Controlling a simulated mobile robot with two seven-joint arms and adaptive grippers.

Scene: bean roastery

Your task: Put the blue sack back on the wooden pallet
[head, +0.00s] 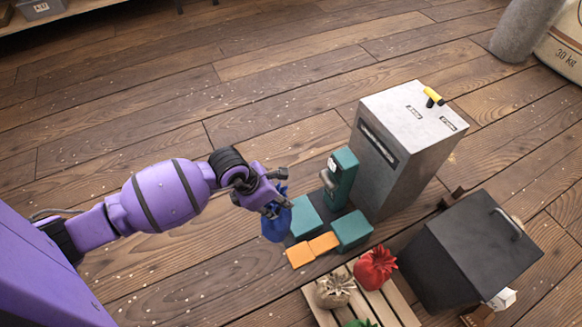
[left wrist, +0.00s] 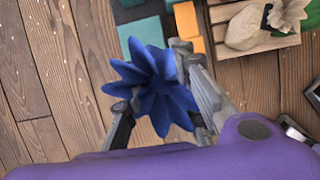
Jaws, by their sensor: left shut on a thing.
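The blue sack (head: 276,222) hangs from my left gripper (head: 274,202) in the head view, left of the teal and orange blocks. In the left wrist view the gathered top of the blue sack (left wrist: 155,88) sits between the fingers of my left gripper (left wrist: 158,105), which is shut on it. The wooden pallet (head: 398,304) is at the bottom of the head view and bears a beige sack (head: 335,289), a red sack (head: 375,268) and a partly cut-off green sack (head: 360,323). A corner of the pallet (left wrist: 221,13) shows in the left wrist view. My right gripper is out of view.
Orange blocks (head: 300,254) and teal blocks (head: 351,230) lie between the blue sack and the pallet. A teal machine (head: 341,180) stands by a grey cabinet (head: 409,140). A dark bin (head: 470,250) stands right of the pallet. The plank floor on the left is clear.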

